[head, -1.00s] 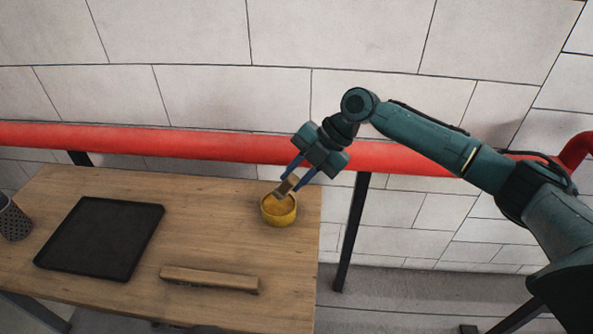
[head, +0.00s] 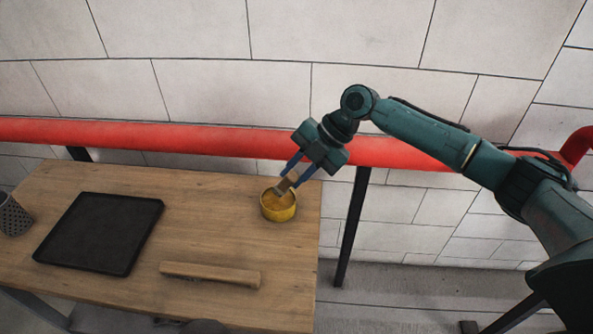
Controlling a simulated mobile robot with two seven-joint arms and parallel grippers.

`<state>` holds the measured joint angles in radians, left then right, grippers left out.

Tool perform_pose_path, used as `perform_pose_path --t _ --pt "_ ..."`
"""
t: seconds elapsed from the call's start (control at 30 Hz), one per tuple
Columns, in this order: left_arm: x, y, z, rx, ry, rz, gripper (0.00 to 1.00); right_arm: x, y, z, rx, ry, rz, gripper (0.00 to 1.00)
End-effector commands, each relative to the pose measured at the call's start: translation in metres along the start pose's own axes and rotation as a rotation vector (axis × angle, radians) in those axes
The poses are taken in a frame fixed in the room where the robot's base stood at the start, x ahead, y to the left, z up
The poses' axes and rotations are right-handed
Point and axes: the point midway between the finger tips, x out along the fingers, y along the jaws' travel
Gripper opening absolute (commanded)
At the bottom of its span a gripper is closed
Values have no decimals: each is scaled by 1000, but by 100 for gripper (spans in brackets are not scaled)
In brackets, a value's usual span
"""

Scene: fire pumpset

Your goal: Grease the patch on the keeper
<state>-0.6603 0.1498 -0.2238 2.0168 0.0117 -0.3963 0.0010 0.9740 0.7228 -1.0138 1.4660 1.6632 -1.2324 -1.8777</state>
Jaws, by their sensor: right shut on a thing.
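My right gripper (head: 292,177) is shut on a small brush (head: 284,186) with a brown handle part and a pale lower end. The brush is tilted, and its lower end is at the mouth of a round yellow pot (head: 278,208) of yellowish grease. I cannot tell whether the tip touches the grease. My left gripper is not in view.
A wooden table (head: 190,210) carries a black tray (head: 98,234) on the left and a dark perforated cup (head: 13,216) at the left edge. A red pipe (head: 200,138) runs along the wall behind. The table's middle is clear.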

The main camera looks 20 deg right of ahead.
Motion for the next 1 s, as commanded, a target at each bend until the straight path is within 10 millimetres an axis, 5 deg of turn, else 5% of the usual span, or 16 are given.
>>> perform_pose_path --t 1.0 --pt "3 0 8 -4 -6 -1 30 7 -4 3 0 0 -1 0"
